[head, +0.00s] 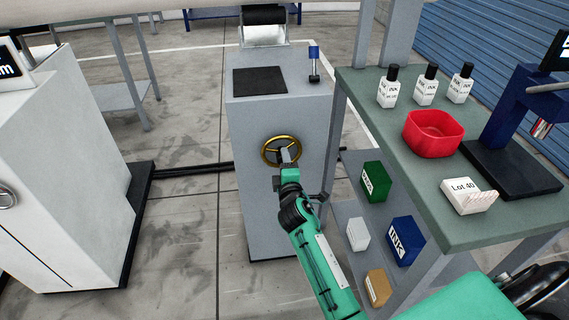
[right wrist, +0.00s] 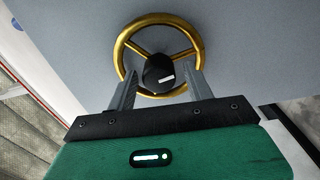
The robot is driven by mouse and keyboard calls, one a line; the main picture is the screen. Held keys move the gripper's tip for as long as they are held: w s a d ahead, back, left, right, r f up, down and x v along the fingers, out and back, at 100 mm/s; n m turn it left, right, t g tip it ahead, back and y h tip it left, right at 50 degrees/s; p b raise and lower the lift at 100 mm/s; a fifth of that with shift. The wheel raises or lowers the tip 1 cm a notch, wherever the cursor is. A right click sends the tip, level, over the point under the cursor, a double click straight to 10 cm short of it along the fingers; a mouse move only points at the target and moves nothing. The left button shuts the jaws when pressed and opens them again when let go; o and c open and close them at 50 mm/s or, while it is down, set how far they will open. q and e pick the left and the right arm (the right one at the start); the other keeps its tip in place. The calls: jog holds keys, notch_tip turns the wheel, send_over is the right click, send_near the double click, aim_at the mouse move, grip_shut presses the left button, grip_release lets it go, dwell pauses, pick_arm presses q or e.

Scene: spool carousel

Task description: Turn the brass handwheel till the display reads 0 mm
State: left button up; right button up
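The brass handwheel (head: 264,150) is on the front of a grey cabinet (head: 255,200) in the head view. My right gripper (head: 287,154) is in front of it. In the right wrist view the brass handwheel (right wrist: 121,50) shows three spokes and a black hub (right wrist: 158,70). There the two fingers of my right gripper (right wrist: 162,78) are spread, their tips at the lower part of the wheel on either side of the hub. I cannot tell whether they touch it. A display (head: 9,66) is cut off at the left edge; only the end of "mm" shows, no number. My left gripper is not in view.
A green-topped bench (head: 400,150) with bottles, a red bowl (head: 432,140) and a blue stand (head: 510,110) is close on the right. Boxes sit on its lower shelf. A white cabinet (head: 60,170) stands left, with open floor (head: 185,220) between.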

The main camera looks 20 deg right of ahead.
jog(key=shift+s, duration=0.1)
jog(key=v, duration=1.3)
jog(key=shift+s, duration=0.3)
jog(key=shift+a, duration=0.15)
